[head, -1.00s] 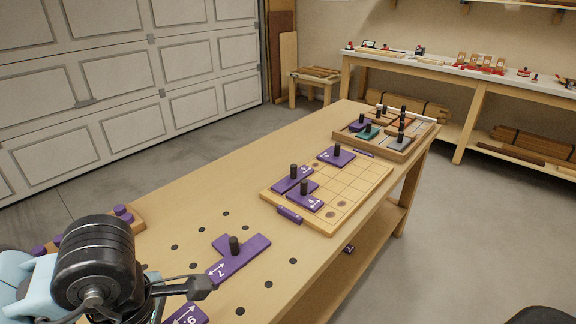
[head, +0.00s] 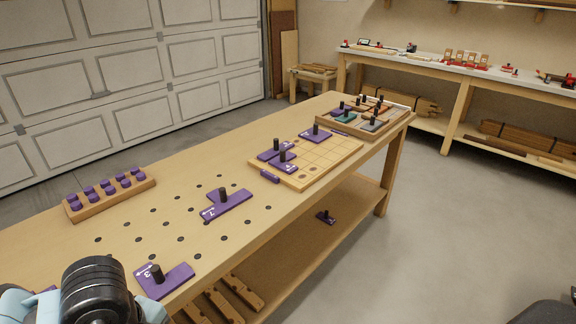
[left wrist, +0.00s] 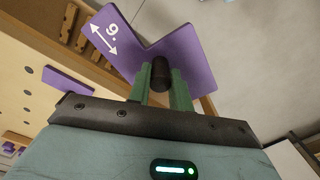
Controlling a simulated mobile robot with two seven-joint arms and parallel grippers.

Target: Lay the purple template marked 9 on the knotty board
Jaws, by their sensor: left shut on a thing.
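The purple template marked 9 (left wrist: 185,55) hangs in the left wrist view, with its black knob (left wrist: 160,71) between the fingers of my left gripper (left wrist: 162,88). It is held clear of the bench, with floor behind part of it. In the head view only my left wrist shows at the lower left; its fingers and the template are out of that picture. The knotty board (head: 324,165), pale with a grid and brown knots, lies on the bench in the head view. Several purple templates with black knobs rest on its left and far parts; its front right part is bare. My right gripper is not in view.
Purple templates marked 7 (head: 234,203) and 3 (head: 176,280) lie on the bench (head: 130,215). A rack of purple knobs (head: 105,197) stands at the back left. A divided tray (head: 345,128) sits beyond the board.

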